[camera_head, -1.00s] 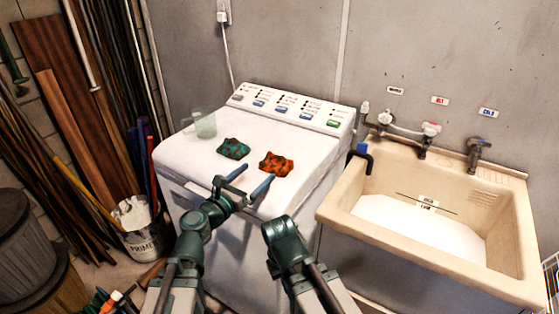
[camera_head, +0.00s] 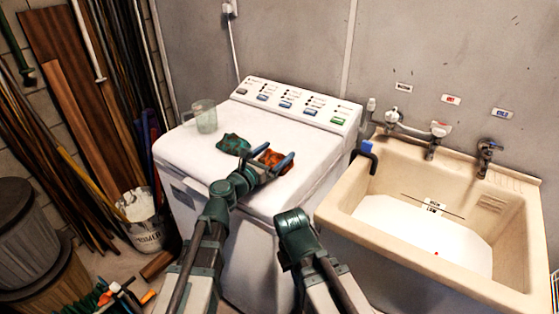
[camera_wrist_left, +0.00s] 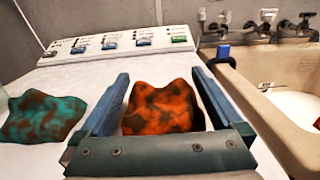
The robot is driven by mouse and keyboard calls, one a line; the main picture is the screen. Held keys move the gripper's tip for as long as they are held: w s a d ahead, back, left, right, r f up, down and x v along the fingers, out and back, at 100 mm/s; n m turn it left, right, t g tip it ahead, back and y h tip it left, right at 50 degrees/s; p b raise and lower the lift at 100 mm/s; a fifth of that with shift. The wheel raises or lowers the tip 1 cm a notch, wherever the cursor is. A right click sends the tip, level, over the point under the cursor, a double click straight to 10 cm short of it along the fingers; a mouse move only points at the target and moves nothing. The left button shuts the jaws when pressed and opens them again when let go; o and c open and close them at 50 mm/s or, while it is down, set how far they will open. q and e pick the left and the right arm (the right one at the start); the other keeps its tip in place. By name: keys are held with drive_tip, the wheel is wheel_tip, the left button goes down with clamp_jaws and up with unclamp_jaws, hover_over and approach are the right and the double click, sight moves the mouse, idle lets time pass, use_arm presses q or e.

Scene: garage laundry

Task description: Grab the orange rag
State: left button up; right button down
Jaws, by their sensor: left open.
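The orange rag (camera_head: 273,158), crumpled and dark-blotched, lies on the white washer top. In the left wrist view the orange rag (camera_wrist_left: 160,108) sits between the two blue fingers. My left gripper (camera_head: 272,154) is open around it; the fingers stand on either side, and I cannot tell whether they touch it. The left gripper's fingers also show in the left wrist view (camera_wrist_left: 158,92). My right arm shows at the lower middle of the head view, but its gripper fingers are not visible.
A green rag (camera_head: 232,144) lies just left of the orange one. A clear cup (camera_head: 205,116) stands on the washer (camera_head: 185,150) at the back left. A beige sink (camera_head: 335,215) with taps is to the right. A paint bucket (camera_head: 146,236) stands on the floor at left.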

use_arm(q)
drive_tip(key=shift+w+d, duration=0.1)
drive_tip(key=shift+d, duration=0.05)
drive_tip(key=shift+c, duration=0.6)
drive_tip(key=c, duration=1)
drive_tip(key=shift+r, duration=0.2)
